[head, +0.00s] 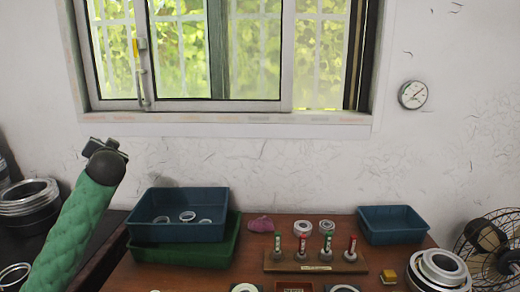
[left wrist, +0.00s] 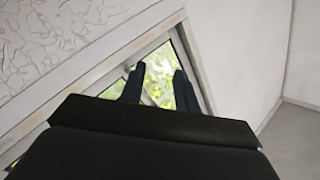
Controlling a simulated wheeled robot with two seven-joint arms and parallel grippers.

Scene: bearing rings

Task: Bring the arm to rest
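My left arm rises from the lower left of the head view in a green sleeve, pointing up in front of the white wall. Its dark left gripper (head: 94,144) is near the top end, raised above the table and apart from everything on it. In the left wrist view the two fingers (left wrist: 160,72) are apart, with only the window and its frame showing between them, so it is open and empty. My right arm and gripper are in neither view.
The table (head: 345,218) carries a blue bin (head: 150,229) with several rings in a green bin (head: 185,255), a peg stand (head: 316,266), a second blue bin (head: 392,238) and stacked rings (head: 438,270). A fan (head: 486,240) stands right. Space around the raised gripper is free.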

